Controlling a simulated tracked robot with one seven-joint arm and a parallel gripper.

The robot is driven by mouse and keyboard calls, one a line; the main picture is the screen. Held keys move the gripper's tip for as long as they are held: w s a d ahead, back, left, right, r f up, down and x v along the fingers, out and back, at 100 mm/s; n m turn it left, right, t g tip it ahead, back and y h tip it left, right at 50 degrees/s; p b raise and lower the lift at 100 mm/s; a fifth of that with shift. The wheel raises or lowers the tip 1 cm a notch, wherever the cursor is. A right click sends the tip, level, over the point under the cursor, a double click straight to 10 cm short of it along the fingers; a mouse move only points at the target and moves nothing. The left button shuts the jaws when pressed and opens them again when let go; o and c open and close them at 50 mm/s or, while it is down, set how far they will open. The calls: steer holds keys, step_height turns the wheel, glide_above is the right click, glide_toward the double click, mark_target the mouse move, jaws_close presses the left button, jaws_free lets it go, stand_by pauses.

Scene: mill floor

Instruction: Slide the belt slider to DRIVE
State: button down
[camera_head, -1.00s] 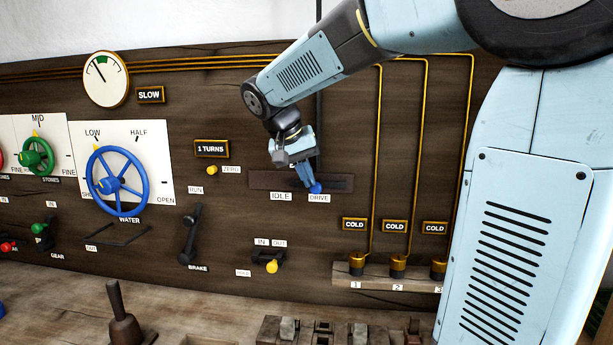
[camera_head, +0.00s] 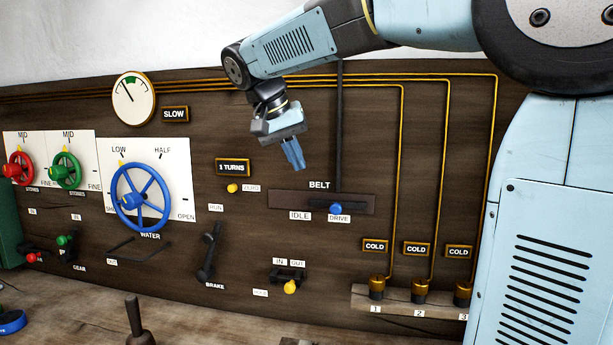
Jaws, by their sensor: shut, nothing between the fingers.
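The belt slider is a blue knob (camera_head: 336,208) in a dark horizontal slot plate (camera_head: 283,200) under the BELT label. The knob stands right of the plate's middle, directly above the DRIVE label (camera_head: 339,219). The IDLE label (camera_head: 300,216) is to its left, with no knob above it. My gripper (camera_head: 298,167) is shut and empty, up and to the left of the knob, and apart from it. Its blue fingers point down and slightly right. Nothing hides the knob.
A blue WATER wheel (camera_head: 141,198) and a black brake lever (camera_head: 208,250) are to the left. Brass pipes with COLD labels (camera_head: 375,246) run down on the right. An IN/OUT lever with a yellow knob (camera_head: 290,287) is below the slot.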

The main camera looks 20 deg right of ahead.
steer(key=shift+v, duration=0.8)
steer(key=shift+s+d, duration=0.1)
steer(key=s+d+f+n+t+y, duration=0.1)
steer(key=s+d+f, duration=0.3)
steer(key=s+f, duration=0.5)
steer(key=s+d+f+n+t+y, duration=0.2)
steer(key=s+d+f+y, duration=0.2)
steer(key=s+f, duration=0.5)
steer(key=shift+s+f+n, duration=0.3)
steer(key=shift+s+n, duration=0.1)
steer(key=shift+s, duration=0.55)
